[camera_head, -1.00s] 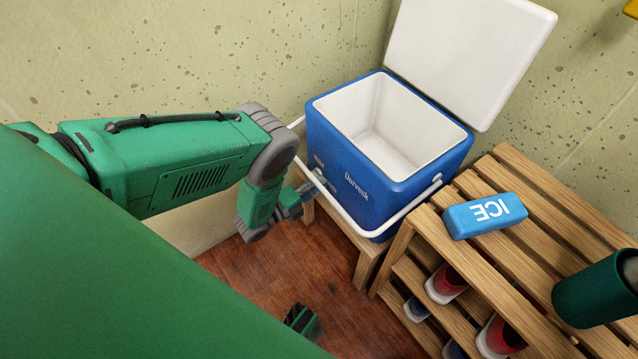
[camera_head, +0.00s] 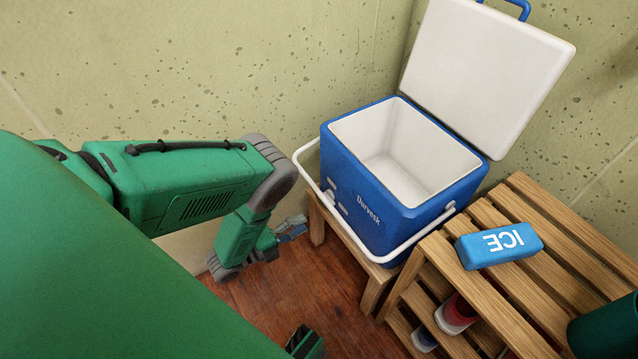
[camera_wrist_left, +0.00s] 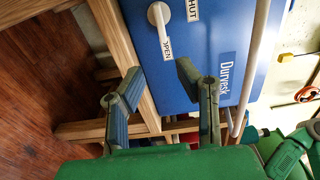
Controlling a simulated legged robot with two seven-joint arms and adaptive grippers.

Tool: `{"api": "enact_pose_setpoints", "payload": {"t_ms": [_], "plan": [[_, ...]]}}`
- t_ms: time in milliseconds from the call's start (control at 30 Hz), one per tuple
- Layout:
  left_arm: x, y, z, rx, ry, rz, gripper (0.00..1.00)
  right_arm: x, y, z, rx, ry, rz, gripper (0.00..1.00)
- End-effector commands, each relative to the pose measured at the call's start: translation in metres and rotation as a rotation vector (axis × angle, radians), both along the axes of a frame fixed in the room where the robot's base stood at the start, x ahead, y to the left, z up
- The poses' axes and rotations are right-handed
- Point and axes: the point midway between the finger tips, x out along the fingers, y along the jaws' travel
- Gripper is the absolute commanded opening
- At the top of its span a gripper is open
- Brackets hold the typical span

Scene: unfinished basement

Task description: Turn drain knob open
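The blue cooler (camera_head: 375,205) stands with its white lid up. In the left wrist view its blue side (camera_wrist_left: 195,45) carries the white drain knob (camera_wrist_left: 158,14). The knob's lever points down toward the OPEN label (camera_wrist_left: 167,50); the SHUT label (camera_wrist_left: 192,10) is up to its right. My left gripper (camera_head: 292,229) is low at the left of the cooler. In the left wrist view its fingers (camera_wrist_left: 158,78) are spread and empty, below the knob and apart from it. My right gripper is not in view.
The cooler rests on a low wooden stand (camera_head: 373,292). Its white carry handle (camera_head: 345,235) hangs across the front. A slatted wooden shelf (camera_head: 440,258) at right holds a blue ICE block (camera_head: 498,246). A dark green cylinder (camera_head: 605,330) is at the right edge. Speckled walls stand behind.

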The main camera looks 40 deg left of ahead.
Motion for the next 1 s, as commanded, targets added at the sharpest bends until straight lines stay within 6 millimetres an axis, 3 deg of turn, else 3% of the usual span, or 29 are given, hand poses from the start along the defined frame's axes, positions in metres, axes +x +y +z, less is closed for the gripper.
{"api": "enact_pose_setpoints", "payload": {"t_ms": [300,1000], "plan": [[-0.016,0.008,0.000,-0.001,0.002,0.004,0.29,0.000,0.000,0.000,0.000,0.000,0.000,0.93],[-0.017,0.007,0.001,-0.004,-0.001,0.000,0.29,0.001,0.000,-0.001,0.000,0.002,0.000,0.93]]}}
